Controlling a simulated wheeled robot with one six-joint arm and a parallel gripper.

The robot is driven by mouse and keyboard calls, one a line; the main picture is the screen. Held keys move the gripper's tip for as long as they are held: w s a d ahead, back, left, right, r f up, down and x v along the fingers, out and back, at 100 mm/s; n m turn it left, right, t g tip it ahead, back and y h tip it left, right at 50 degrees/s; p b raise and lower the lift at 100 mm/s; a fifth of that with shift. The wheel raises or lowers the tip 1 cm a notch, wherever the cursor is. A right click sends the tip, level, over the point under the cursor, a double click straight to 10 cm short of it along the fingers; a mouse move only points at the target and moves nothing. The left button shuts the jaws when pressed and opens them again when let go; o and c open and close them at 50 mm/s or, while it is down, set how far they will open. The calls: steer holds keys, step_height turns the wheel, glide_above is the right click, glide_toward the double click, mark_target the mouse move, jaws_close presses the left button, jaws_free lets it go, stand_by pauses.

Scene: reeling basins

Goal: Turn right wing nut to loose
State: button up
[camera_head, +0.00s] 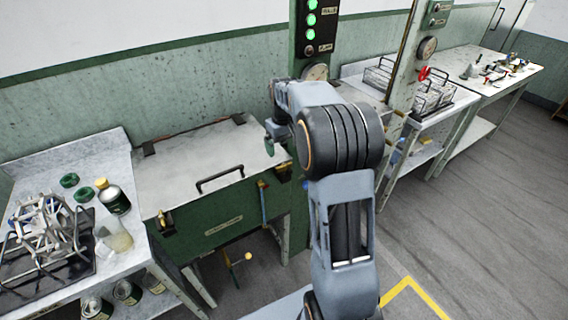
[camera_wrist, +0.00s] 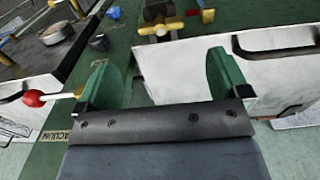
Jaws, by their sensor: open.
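The long green basin (camera_head: 185,235) has a pale lid with a dark bar handle. A brass fitting that looks like the right wing nut (camera_head: 262,184) sits at the right of its front, with a bluish rod hanging below. A similar brass fitting (camera_head: 161,220) is at the left front. My gripper (camera_head: 274,138) is above the lid's right end, higher than the right fitting and apart from it. In the wrist view, my gripper's green fingers (camera_wrist: 170,78) are spread with nothing between them. A brass crosspiece (camera_wrist: 176,25) shows beyond the fingers; I cannot tell which fitting it is.
A left bench (camera_head: 140,262) holds a wire reel frame (camera_head: 45,232), bottles and green rings. A post with green lamps (camera_head: 311,20) and a gauge stands behind my arm. A red ball knob (camera_wrist: 33,98) is left of the fingers in the wrist view. Floor at right is clear.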

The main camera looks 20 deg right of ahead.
mark_target(284, 164)
step_height(284, 164, down, 8)
steer(key=shift+f+p, duration=0.15)
steer(key=shift+p, duration=0.2)
steer(key=shift+c, duration=0.3)
steer(key=c, duration=0.9)
